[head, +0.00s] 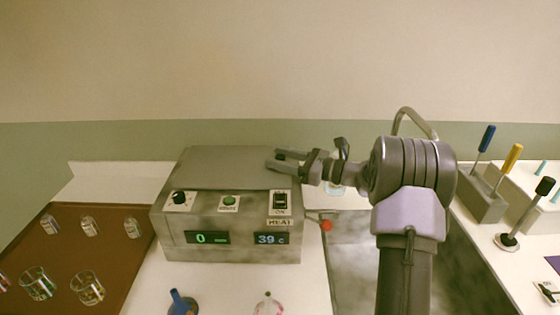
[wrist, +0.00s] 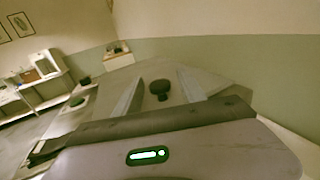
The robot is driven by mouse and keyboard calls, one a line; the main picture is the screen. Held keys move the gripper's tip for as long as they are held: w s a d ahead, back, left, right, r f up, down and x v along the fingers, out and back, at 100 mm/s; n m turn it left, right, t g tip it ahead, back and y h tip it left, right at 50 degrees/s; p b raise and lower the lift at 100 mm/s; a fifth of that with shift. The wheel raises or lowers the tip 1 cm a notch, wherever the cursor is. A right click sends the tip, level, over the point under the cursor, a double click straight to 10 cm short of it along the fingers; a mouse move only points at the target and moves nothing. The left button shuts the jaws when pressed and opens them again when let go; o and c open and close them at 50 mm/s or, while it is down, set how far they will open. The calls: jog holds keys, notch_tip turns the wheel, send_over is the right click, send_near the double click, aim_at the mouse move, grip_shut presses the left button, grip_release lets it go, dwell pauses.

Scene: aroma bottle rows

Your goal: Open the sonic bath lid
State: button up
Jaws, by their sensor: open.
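The sonic bath (head: 165,228) is a grey box with a front panel showing "0" and "39 c". Its grey lid (head: 222,165) lies flat and closed on top. My gripper (head: 272,160) reaches in from the right, over the lid's right part. In the wrist view my gripper (wrist: 158,84) is open, with one finger on each side of a dark round lid knob (wrist: 159,90). The knob stands between the fingers, with gaps showing on both sides. In the head view the gripper mostly hides the knob.
Glass beakers (head: 87,288) and small jars stand on a brown mat (head: 60,262) at left. A blue funnel-shaped item (head: 181,302) stands in front of the bath. A sink (head: 350,265) with a curved tap (head: 413,118) is right of it. A rack with coloured-handled tools (head: 483,203) stands far right.

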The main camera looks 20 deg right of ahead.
jog(key=shift+c, duration=0.5)
grip_shut()
dwell(0.8)
